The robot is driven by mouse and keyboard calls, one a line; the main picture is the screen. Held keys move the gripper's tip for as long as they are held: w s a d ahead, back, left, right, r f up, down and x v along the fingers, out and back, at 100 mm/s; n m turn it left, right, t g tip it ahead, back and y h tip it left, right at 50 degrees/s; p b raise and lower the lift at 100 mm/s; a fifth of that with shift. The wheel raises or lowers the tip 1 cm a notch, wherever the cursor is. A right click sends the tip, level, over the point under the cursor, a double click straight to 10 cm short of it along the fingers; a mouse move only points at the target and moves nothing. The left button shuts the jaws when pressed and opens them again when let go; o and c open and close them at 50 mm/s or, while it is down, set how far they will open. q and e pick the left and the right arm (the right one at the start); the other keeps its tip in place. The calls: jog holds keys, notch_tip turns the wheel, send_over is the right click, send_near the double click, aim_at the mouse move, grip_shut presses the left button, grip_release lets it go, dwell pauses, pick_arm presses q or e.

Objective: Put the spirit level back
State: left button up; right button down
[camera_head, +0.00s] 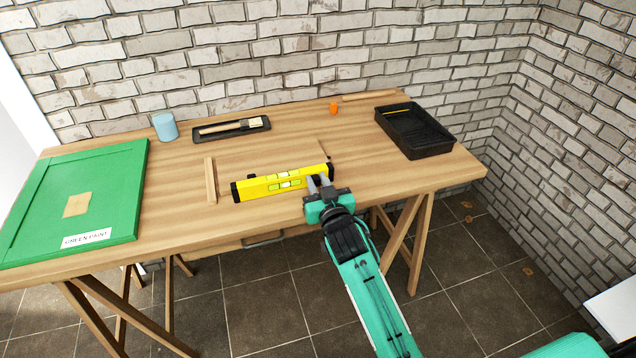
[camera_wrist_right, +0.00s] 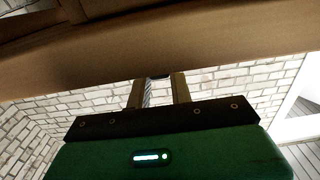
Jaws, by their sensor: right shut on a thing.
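The yellow spirit level (camera_head: 258,188) with black end caps shows in the head view near the front edge of the wooden table (camera_head: 180,222). My right gripper (camera_head: 318,184) is shut on it near its right end. The level is slightly tilted in the picture, its right end higher. I cannot tell whether it touches the tabletop or hangs just above it. In the right wrist view my gripper's two fingers (camera_wrist_right: 158,90) point toward a brown wooden surface; the level is not clearly seen there. My left gripper is out of view.
A thin wooden strip (camera_head: 210,180) lies left of the level. A green panel (camera_head: 110,190) covers the table's left end. A blue cup (camera_head: 165,127), a black brush tray (camera_head: 206,138), an orange object (camera_head: 334,108) and a black paint tray (camera_head: 440,149) stand farther back.

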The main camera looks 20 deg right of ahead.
jog(key=c, duration=1.3)
grip_release()
jog(key=shift+o, duration=0.2)
jog(key=shift+r, duration=0.1)
jog(key=shift+s, duration=0.4)
jog(key=s, duration=1.1)
jog(key=shift+s+d, duration=0.15)
jog(key=shift+d, duration=0.05)
